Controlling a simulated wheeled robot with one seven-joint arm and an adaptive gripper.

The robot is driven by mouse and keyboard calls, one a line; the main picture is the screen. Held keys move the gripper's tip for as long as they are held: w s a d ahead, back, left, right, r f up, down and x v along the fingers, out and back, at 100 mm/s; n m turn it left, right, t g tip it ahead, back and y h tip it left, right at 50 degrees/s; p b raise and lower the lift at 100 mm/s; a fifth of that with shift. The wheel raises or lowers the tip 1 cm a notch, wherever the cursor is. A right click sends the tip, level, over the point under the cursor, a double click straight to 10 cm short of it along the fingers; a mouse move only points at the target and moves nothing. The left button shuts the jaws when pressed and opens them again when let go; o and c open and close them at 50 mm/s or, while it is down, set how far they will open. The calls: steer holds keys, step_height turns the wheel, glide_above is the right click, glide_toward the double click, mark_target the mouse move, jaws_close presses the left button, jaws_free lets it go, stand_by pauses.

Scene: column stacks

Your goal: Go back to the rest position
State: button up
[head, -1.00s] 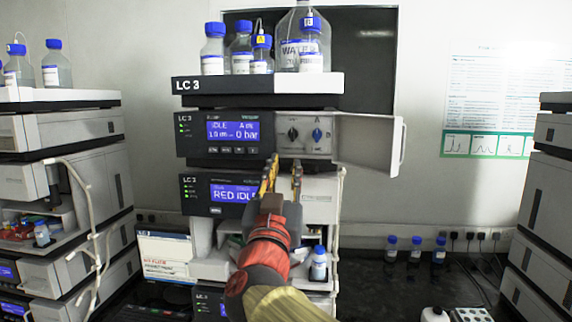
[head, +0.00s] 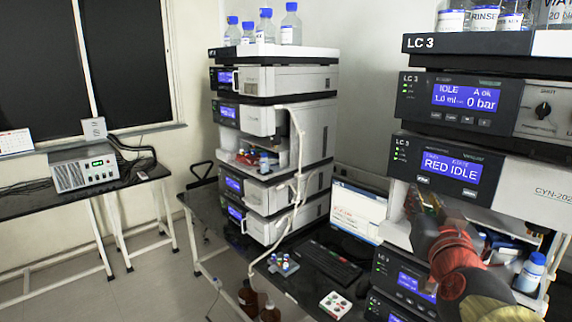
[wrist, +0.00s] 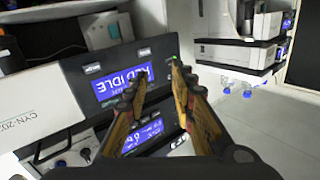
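My gripper (head: 424,203) is in front of the LC 3 column stack (head: 520,168) at the right of the head view, just below the module whose screen reads RED IDLE (head: 452,167). In the wrist view my gripper (wrist: 160,70) has its two yellow-brown fingers apart with nothing between them. That module's blue screen (wrist: 122,84) shows rotated beyond the fingertips. I cannot tell how far the fingertips are from its face. My red and dark arm covers part of the lower modules in the head view.
A second column stack (head: 290,80) with bottles on top stands in mid view. A keyboard (head: 328,262), a vial rack (head: 283,264) and a white tray (head: 335,304) lie on the dark bench. A side table (head: 85,200) holds a grey box (head: 84,168). Open floor lies between.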

steer(key=s+a+f+n+g+y, duration=0.2)
steer(key=s+a+f+g+y, duration=0.15)
steer(key=a+f, duration=0.5)
steer(key=s+a+f+n+g+y, duration=0.1)
steer(key=s+f+g, duration=0.7)
steer(key=s+f, duration=0.9)
steer(key=shift+s+a+f+n, duration=0.3)
steer(key=shift+s+a+n, duration=0.45)
steer(key=shift+s, duration=0.35)
steer(key=shift+d+y, duration=0.1)
steer(key=shift+y, duration=0.15)
